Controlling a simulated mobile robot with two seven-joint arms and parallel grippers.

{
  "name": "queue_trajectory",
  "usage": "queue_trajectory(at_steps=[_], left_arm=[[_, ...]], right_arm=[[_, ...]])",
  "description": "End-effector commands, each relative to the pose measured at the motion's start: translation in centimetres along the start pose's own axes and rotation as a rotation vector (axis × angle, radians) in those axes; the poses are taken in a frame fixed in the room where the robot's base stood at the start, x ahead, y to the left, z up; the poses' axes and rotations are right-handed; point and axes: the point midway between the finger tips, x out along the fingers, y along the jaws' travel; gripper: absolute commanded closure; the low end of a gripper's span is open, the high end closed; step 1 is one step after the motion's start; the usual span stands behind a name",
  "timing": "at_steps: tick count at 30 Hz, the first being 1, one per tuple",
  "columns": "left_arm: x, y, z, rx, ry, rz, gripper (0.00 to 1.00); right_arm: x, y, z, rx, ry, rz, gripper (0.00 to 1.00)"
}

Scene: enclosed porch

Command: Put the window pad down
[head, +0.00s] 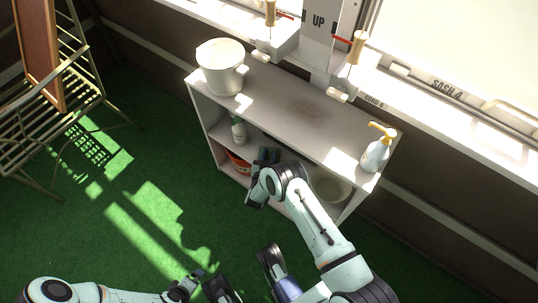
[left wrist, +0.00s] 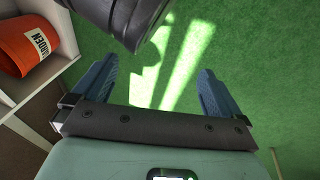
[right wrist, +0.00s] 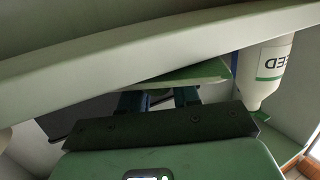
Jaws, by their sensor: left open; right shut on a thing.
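The window pad is a thin pale green slab (right wrist: 190,75) in the right wrist view, just beyond the fingers of my right gripper (right wrist: 158,97). The gripper is shut on it, close to a pale shelf board. In the head view my right gripper (head: 262,163) reaches into the open front of the low shelf unit (head: 300,108), and I cannot make out the pad there. Whether the pad touches the board is unclear. My left gripper (left wrist: 158,70) is open and empty in the left wrist view, over green floor outside the shelf.
A white bottle (head: 239,131), also in the right wrist view (right wrist: 267,68), stands close to the pad. An orange GARDEN bin (left wrist: 28,45) sits in the shelf's bottom. A white pot (head: 220,70) and a pump bottle (head: 376,153) stand on top.

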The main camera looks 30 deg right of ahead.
Motion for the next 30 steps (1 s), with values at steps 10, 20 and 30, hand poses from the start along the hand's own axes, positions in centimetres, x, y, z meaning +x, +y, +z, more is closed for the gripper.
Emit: queue_trajectory(at_steps=[10,20,30], left_arm=[[0.3,-0.4,0.5,-0.004,-0.015,-0.007,0.00],[0.0,-0.1,0.1,-0.001,-0.004,-0.001,0.00],[-2.7,1.5,0.8,0.014,-0.021,0.022,0.00]], right_arm=[[0.0,0.0,0.3,-0.001,0.000,0.000,0.44],[0.0,0.0,-0.1,0.000,0.000,0.000,0.44],[-6.6,-0.1,-0.2,-0.003,-0.003,-0.005,0.44]])
